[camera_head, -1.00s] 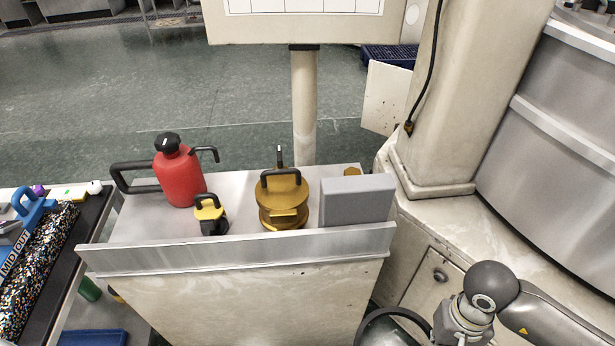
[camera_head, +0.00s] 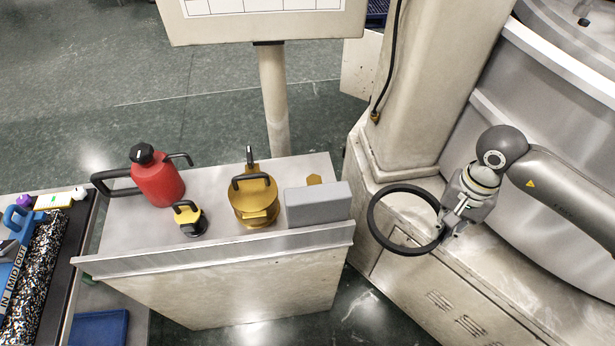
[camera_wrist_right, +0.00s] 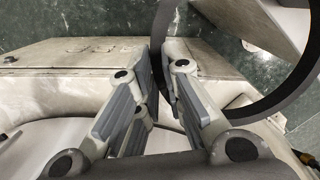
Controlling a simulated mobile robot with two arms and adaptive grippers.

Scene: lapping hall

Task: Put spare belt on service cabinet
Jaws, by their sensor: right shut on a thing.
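The spare belt is a black ring (camera_head: 374,222). My right gripper (camera_head: 442,222) is shut on its right side and holds it in the air, to the right of the service cabinet, in front of the machine. In the right wrist view the belt (camera_wrist_right: 262,112) curves from between the fingers (camera_wrist_right: 162,88) off to the right. The service cabinet (camera_head: 120,238) has a grey metal top with a raised front lip and a pale, worn body. The belt is apart from the cabinet in the head view. My left gripper is not in view.
On the cabinet top stand a red can (camera_head: 157,180), a small yellow-black item (camera_head: 188,218), a brass handled piece (camera_head: 254,202) and a grey block (camera_head: 318,205). A post (camera_head: 276,105) rises behind. The machine column (camera_head: 415,90) stands to the right. Bare top shows towards the back.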

